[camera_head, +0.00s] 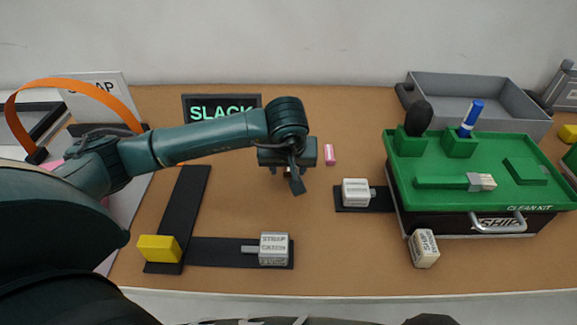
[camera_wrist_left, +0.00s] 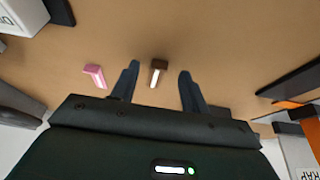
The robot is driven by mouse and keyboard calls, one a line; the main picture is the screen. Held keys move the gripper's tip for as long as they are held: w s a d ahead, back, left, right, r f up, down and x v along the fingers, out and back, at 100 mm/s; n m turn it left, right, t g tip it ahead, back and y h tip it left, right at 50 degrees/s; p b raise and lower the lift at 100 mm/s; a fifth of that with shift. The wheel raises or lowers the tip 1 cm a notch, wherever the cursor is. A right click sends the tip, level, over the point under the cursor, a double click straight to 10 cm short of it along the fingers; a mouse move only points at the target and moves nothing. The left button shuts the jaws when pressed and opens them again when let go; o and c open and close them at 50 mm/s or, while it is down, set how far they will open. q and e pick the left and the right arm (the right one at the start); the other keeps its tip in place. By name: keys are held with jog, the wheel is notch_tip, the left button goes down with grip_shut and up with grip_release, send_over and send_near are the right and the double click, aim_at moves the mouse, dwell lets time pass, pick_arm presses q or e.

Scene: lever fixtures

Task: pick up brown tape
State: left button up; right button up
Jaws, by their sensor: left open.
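The brown tape appears to be a small dark brown block with a pale side (camera_wrist_left: 159,68), lying on the tan table in the left wrist view. It sits between the two spread fingers in that picture, apart from both. In the head view I cannot make it out; my left gripper seems to hide it. My left gripper (camera_head: 297,184) is open and empty, pointing down over the middle of the table. A small pink piece (camera_head: 330,154) lies just right of it; it also shows in the left wrist view (camera_wrist_left: 95,76). My right gripper is not in view.
A green kit tray (camera_head: 540,195) stands on the right, with a grey bin (camera_head: 500,90) behind it. Black strips with a yellow block (camera_head: 158,248) and a grey strap block (camera_head: 273,248) lie at front left. A SLACK sign (camera_head: 222,108) stands behind my arm.

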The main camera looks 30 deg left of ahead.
pick_arm(q)
jog(key=shift+w+a+f, duration=0.1)
jog(key=shift+w+f, duration=0.15)
jog(key=shift+f, duration=0.4)
jog(key=shift+c, duration=0.5)
grip_shut()
